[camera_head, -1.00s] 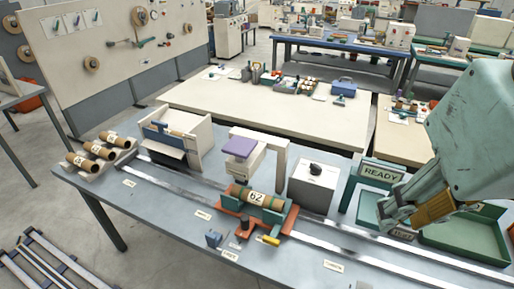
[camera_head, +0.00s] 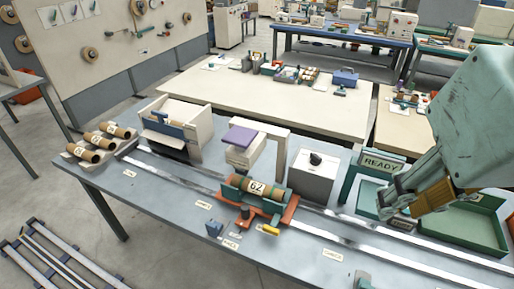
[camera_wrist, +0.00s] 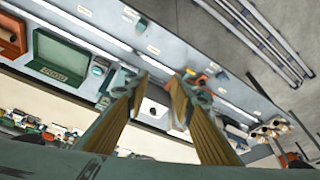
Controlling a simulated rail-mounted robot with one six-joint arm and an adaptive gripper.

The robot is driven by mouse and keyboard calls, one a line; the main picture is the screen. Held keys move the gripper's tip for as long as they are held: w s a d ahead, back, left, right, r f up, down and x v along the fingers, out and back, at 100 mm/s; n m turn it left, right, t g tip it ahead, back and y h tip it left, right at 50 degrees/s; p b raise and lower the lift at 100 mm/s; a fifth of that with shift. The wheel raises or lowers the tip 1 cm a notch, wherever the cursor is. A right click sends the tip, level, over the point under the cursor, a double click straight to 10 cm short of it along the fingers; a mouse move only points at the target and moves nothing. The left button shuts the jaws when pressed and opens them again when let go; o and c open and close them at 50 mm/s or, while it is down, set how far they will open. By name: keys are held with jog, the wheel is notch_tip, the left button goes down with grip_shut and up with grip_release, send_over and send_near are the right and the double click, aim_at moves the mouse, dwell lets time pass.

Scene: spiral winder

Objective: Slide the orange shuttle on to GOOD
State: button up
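The orange shuttle (camera_head: 291,211) sits on the twin metal rails near the middle of the bench. It carries a green cradle with a brown tube (camera_head: 257,187) marked 62. A yellow handle (camera_head: 270,230) is at its near side. My gripper (camera_head: 398,205) hangs to the right, over the green trays, apart from the shuttle. In the wrist view my gripper (camera_wrist: 163,78) has its two yellow fingers spread with nothing between them.
A READY sign (camera_head: 381,163) stands behind the green trays (camera_head: 462,236). A white box (camera_head: 314,176) with a black knob and a purple-topped press (camera_head: 240,137) stand behind the rails. Several brown tubes (camera_head: 92,151) lie at the left. The rails right of the shuttle look clear.

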jog(key=o, duration=0.3)
